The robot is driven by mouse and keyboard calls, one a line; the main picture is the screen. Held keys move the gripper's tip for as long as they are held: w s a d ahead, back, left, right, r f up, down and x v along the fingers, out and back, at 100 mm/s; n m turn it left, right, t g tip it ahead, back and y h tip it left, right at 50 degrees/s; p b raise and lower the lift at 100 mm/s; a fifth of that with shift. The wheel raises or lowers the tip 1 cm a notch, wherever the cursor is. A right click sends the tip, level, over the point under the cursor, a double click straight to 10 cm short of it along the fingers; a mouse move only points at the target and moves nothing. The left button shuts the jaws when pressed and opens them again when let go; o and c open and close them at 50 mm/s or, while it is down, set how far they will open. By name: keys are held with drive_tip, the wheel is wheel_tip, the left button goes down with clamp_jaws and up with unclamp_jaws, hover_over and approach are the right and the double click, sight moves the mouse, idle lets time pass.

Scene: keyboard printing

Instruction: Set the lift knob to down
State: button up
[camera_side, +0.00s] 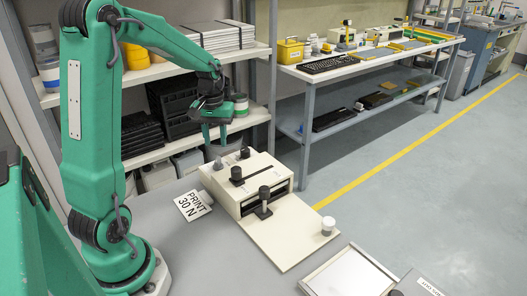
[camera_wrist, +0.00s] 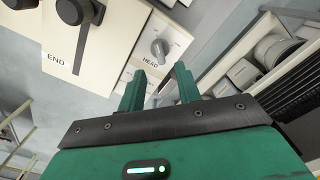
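The cream printing machine (camera_side: 250,188) stands on the grey bench with several knobs on it. No label reading "lift" is legible, so I cannot tell which knob is the lift knob or how it is set. In the wrist view a grey knob (camera_wrist: 160,48) sits by the label "HEAD", and a black knob (camera_wrist: 73,12) sits by the label "END". My gripper (camera_side: 215,138) hangs above the machine's rear left, over a grey knob (camera_side: 218,163). In the wrist view its fingers (camera_wrist: 158,78) are apart with nothing between them, pointing near the HEAD knob.
A black knob on a stem (camera_side: 264,192) rises at the machine's front. A flat cream plate (camera_side: 285,238) with a white knob (camera_side: 328,225) extends forward. A "PRINT 30 N" card (camera_side: 193,205) lies left. A framed tray (camera_side: 350,275) is at front right. Shelves (camera_side: 150,155) stand behind.

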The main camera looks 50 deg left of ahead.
sight(217, 159)
drive_tip(key=shift+f, duration=3.3)
clamp_jaws()
